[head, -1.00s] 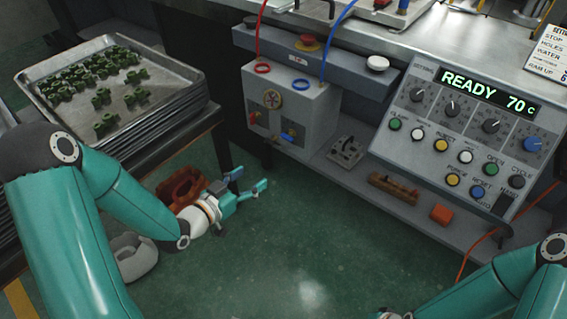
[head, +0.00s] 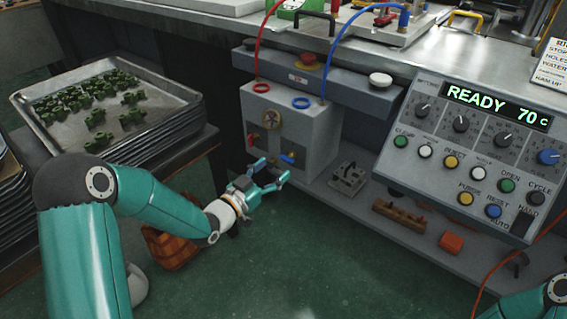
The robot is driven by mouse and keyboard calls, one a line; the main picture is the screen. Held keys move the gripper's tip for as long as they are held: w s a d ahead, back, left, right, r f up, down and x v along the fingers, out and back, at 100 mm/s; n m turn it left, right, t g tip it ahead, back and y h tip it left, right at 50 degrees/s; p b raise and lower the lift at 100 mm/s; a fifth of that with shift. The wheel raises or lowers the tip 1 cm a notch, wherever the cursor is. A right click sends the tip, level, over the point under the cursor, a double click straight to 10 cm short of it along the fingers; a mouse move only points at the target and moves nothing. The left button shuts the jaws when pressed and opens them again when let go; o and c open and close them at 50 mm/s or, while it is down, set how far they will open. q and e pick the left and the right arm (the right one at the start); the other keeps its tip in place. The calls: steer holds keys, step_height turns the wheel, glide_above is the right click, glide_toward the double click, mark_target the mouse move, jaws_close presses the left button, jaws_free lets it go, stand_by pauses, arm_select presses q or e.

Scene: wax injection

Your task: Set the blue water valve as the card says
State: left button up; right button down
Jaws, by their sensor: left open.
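The blue water valve (head: 288,158) is a small blue lever low on the front of a grey box (head: 318,135). A red valve (head: 252,141) sits to its left, and a round gauge or dial (head: 271,118) is above. My left gripper (head: 270,172) is open and empty, just below and left of the blue valve; I cannot tell whether a fingertip touches it. The card (head: 553,68) is at the right edge, cut off, its words only partly readable. My right arm shows at the lower right corner; its gripper is out of view.
A control panel (head: 470,140) reads READY 70 C, with knobs and buttons. A tray (head: 178,117) of green parts stands at left. A brown block (head: 398,216) and an orange block (head: 451,243) lie on the low shelf. Red and blue hoses run down to the box.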

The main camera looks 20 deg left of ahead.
mark_target(286, 161)
arm_select(q)
steer(key=shift+b+x, duration=0.3)
steer(key=shift+x, duration=2.25)
steer(key=c, duration=1.1)
steer(key=shift+d+f+m+b, duration=0.1)
steer(key=shift+m+b, duration=1.4)
steer(key=shift+b, duration=0.65)
steer(key=shift+d+m+b, duration=0.1)
steer(key=shift+m+b, duration=1.4)
steer(key=shift+b, duration=0.6)
steer(key=shift+c, duration=0.2)
steer(key=o, duration=1.1)
steer(key=shift+o, duration=0.2)
